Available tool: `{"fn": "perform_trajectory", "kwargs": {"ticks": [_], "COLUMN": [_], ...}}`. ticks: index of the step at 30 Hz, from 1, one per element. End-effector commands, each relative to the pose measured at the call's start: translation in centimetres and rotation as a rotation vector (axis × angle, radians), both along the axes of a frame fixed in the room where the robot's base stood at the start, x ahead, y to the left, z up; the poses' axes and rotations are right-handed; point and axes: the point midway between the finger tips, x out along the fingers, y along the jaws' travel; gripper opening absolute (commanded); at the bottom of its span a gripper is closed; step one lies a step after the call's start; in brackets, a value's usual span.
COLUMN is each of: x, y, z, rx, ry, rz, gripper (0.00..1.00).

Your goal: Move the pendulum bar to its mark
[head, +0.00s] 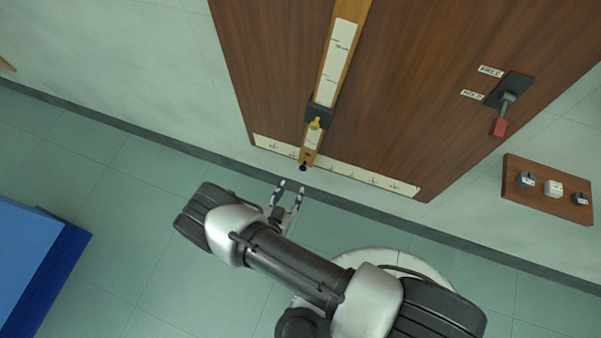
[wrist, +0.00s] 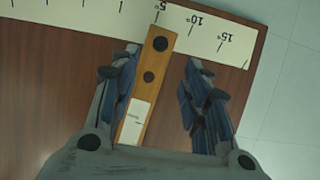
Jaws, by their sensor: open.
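The pendulum bar (head: 327,98) is a narrow wooden strip with a white scale, hanging slightly tilted on the brown panel. Its lower end crosses a white angle strip (head: 380,182). A black slider (head: 320,114) with a yellow knob (head: 316,123) sits on the bar. In the wrist view, the bar's end (wrist: 155,60) lies close to the 5° label on the strip (wrist: 230,47). My gripper (head: 290,185) is open near the bar's lower end. In the wrist view (wrist: 160,68), the bar appears between the fingers, closer to the left one; I cannot tell whether they touch.
A red-handled lever (head: 500,126) beside labels, one reading HOLD (head: 472,94), is at the panel's right. A blue surface (head: 35,262) stands at the left. The floor between is clear.

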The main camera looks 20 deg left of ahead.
Motion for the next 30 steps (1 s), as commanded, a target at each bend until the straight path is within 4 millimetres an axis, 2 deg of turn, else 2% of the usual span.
{"fn": "perform_trajectory", "kwargs": {"ticks": [1, 9, 15, 21, 29, 30], "x": [1.1, 6.5, 9.2, 10.2, 10.3, 10.3], "y": [-0.2, -0.6, -0.7, -0.8, -0.8, -0.8], "z": [-0.7, -3.0, -4.0, -4.3, -4.3, -4.3], "rx": [0.001, 0.001, 0.002, 0.000, 0.001, 0.001], "ry": [0.000, 0.002, 0.001, 0.002, 0.002, 0.002], "rz": [-0.007, -0.005, -0.003, 0.000, 0.001, 0.001], "gripper": [0.43, 0.43, 0.43, 0.43, 0.43, 0.40]}}
